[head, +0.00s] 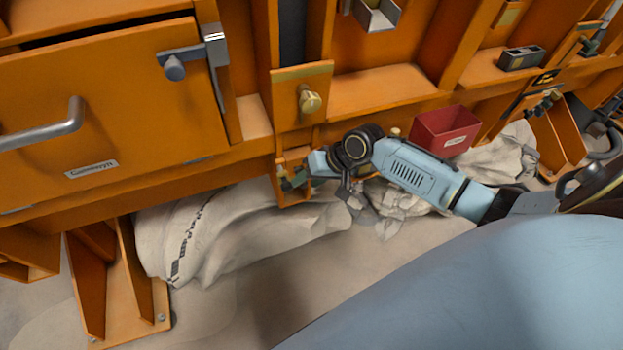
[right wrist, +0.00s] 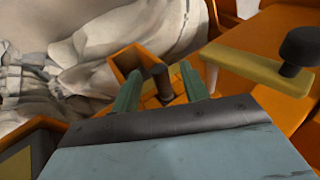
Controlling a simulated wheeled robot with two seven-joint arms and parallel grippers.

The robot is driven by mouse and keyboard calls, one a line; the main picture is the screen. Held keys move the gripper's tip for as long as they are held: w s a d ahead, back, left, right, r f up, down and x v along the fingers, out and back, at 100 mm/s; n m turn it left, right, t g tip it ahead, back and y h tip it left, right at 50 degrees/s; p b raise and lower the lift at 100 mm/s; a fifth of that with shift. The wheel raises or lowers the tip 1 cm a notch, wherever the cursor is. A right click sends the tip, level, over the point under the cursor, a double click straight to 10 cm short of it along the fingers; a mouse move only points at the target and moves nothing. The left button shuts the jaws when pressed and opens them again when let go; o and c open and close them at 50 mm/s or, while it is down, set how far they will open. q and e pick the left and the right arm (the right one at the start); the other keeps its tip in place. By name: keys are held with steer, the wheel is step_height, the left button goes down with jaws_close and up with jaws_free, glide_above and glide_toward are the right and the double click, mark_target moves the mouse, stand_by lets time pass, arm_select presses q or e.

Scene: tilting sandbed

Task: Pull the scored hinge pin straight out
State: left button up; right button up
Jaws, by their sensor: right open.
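My right gripper (head: 292,180) reaches in from the right at a small orange bracket (head: 290,163) low on the orange frame. In the right wrist view its two green fingers (right wrist: 160,85) are apart, on either side of a dark, round-headed pin (right wrist: 156,72). This looks like the hinge pin, standing at the orange bracket (right wrist: 126,62). Whether the fingers touch it I cannot tell, and no score mark can be made out. In the head view the pin is hidden or too small to tell. My left gripper is not in view.
A yellow lever (right wrist: 258,72) with a black knob (right wrist: 301,46) lies close right of the fingers. Pale crumpled sacks (head: 235,235) lie below the frame. A red bin (head: 447,132) and a brass knob (head: 310,101) are nearby. Bare floor (head: 265,300) shows in front.

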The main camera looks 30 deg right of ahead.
jaws_close()
steer(key=shift+s, duration=0.1)
stand_by(0.3)
steer(key=shift+s+a+f+p, duration=0.1)
steer(key=shift+s+a+p, duration=0.1)
steer(key=shift+s+p, duration=0.5)
steer(key=shift+s+a+f+p, duration=0.1)
steer(key=shift+s+a+p, duration=0.05)
steer(key=shift+s+p, duration=0.45)
steer(key=shift+s, duration=0.1)
steer(key=s+p, duration=0.2)
steer(key=shift+s+a+f+p, duration=0.3)
steer(key=shift+s+a+p, duration=0.05)
